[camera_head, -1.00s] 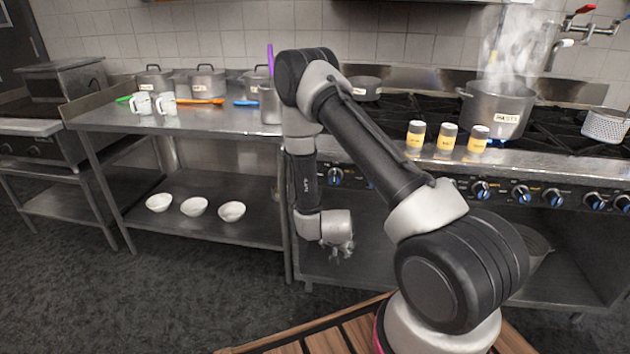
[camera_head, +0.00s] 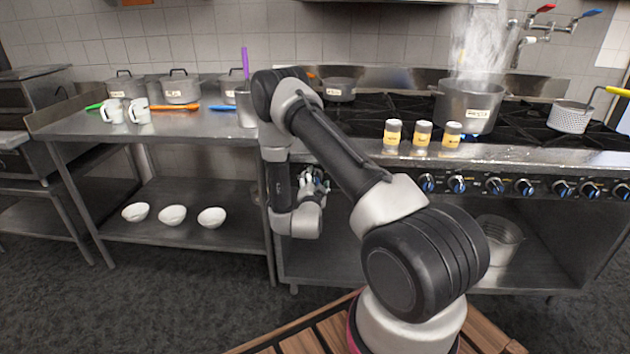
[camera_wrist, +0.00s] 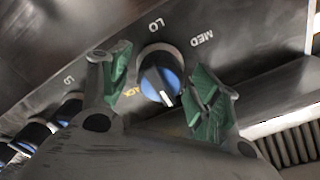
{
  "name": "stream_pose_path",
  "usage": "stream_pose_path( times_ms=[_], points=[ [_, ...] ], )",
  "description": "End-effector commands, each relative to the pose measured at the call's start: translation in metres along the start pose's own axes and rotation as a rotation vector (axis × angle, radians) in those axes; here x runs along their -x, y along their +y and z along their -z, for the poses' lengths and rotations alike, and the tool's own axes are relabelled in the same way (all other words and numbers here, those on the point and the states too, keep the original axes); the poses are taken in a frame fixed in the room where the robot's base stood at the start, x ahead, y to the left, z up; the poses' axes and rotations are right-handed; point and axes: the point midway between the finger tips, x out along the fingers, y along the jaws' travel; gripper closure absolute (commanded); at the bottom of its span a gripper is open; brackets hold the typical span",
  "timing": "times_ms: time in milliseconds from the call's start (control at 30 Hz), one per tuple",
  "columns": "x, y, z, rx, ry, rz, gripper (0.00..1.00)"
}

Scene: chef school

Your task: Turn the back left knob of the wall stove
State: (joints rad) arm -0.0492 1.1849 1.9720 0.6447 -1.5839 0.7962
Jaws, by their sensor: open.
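The stove (camera_head: 545,158) stands at the right, with a row of blue-faced knobs along its front panel. My gripper (camera_head: 315,181) is at the left end of this panel, in front of the leftmost knob, which is mostly hidden there. In the wrist view my gripper (camera_wrist: 158,80) is open, with its green-padded fingers on either side of a black-rimmed blue knob (camera_wrist: 160,76). A gap shows on the left; contact on the right cannot be told. The knob's white pointer is toward the lower right. "LO" and "MED" are printed around it, and a yellow label is partly hidden.
Other knobs (camera_wrist: 70,108) sit to the left in the wrist view. A steaming pot (camera_head: 468,105), several yellow-labelled shakers (camera_head: 422,134) and a white strainer (camera_head: 570,118) stand on the stove. A steel table (camera_head: 190,126) with mugs, pots and bowls is at the left.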

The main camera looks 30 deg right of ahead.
Motion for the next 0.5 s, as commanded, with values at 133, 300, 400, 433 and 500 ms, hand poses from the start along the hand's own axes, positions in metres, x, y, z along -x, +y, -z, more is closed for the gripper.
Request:
stream_pose_path(
  times_ms=[133, 300, 400, 433, 500],
  points=[
    [-0.0085, -0.0004, 0.0000, 0.000, 0.000, 0.001, 0.38],
    [-0.0091, -0.0003, -0.0002, 0.001, -0.001, 0.001, 0.38],
    [-0.0090, -0.0002, -0.0002, 0.001, -0.002, 0.001, 0.45],
    [-0.0090, -0.0002, -0.0002, 0.001, -0.001, 0.001, 0.50],
    [-0.0089, -0.0002, -0.0002, 0.002, -0.001, 0.001, 0.63]
  ],
)
